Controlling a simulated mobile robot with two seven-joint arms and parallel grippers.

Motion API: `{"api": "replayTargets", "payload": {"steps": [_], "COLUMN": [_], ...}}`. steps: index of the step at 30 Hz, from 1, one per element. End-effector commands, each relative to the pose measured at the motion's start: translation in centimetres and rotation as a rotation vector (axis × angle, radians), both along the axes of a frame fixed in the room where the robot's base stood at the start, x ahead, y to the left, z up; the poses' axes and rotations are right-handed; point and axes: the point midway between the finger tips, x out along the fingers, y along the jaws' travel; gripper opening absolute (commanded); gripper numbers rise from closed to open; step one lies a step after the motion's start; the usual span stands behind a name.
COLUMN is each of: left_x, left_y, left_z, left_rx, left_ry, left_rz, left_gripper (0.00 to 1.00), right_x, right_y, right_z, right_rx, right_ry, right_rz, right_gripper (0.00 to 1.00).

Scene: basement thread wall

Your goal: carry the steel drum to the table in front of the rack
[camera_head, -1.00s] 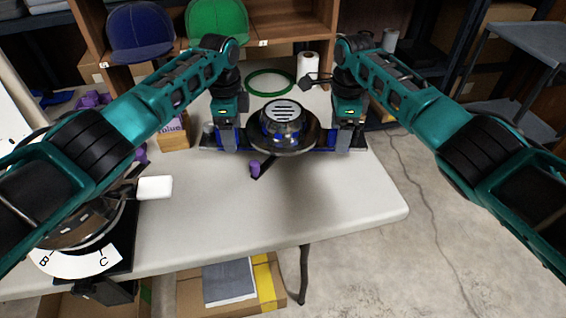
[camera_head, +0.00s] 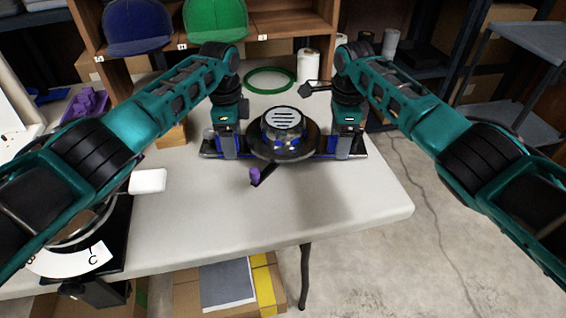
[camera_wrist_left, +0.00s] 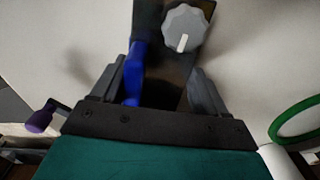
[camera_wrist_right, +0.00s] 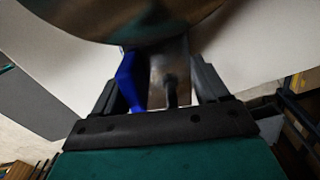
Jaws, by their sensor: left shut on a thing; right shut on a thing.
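The steel drum (camera_head: 283,124), a round dark and metal body with a slotted pale top, sits on a wide black base with blue grips at both ends. It is over the white table (camera_head: 320,215); I cannot tell whether its base touches the top. My left gripper (camera_head: 229,148) is shut on the left blue grip, which shows in the left wrist view (camera_wrist_left: 135,75) beside a grey knob (camera_wrist_left: 186,29). My right gripper (camera_head: 343,148) is shut on the right blue grip, also visible in the right wrist view (camera_wrist_right: 130,82). A wooden rack (camera_head: 290,22) stands behind.
A dial device (camera_head: 75,262) marked with letters stands at the table's front left. A green ring (camera_head: 270,80) and a paper roll (camera_head: 309,66) are behind the drum. Blue and green caps sit at the rack. The table's front right is clear.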

Motion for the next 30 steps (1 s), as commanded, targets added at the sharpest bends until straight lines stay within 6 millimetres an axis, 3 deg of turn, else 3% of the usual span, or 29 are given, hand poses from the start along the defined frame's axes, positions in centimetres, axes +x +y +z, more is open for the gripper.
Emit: {"api": "replayTargets", "payload": {"steps": [8,9,17,25,30], "left_x": [0.1,0.0,0.0,0.0,0.1], "left_y": [0.0,0.0,0.0,0.0,0.0], "left_z": [-1.1,-1.3,-1.2,-1.0,1.1], "left_rx": [-0.001,0.001,0.0,0.0,-0.001], "left_ry": [-0.006,0.0,0.0,-0.001,-0.003], "left_rz": [0.0,0.001,0.001,0.0,-0.001], "left_gripper": [0.0,0.76,1.0,1.0,1.0], "right_x": [0.1,0.0,0.0,0.0,0.0], "right_y": [0.0,-0.1,0.0,0.0,0.0], "right_z": [-1.2,-1.4,-1.2,-1.2,-1.2], "right_rx": [0.001,-0.001,0.0,0.0,0.0], "right_ry": [-0.005,0.0,0.0,0.0,0.0], "right_rz": [0.0,-0.001,-0.001,0.0,0.0], "right_gripper": [0.0,0.76,1.0,1.0,1.0]}}
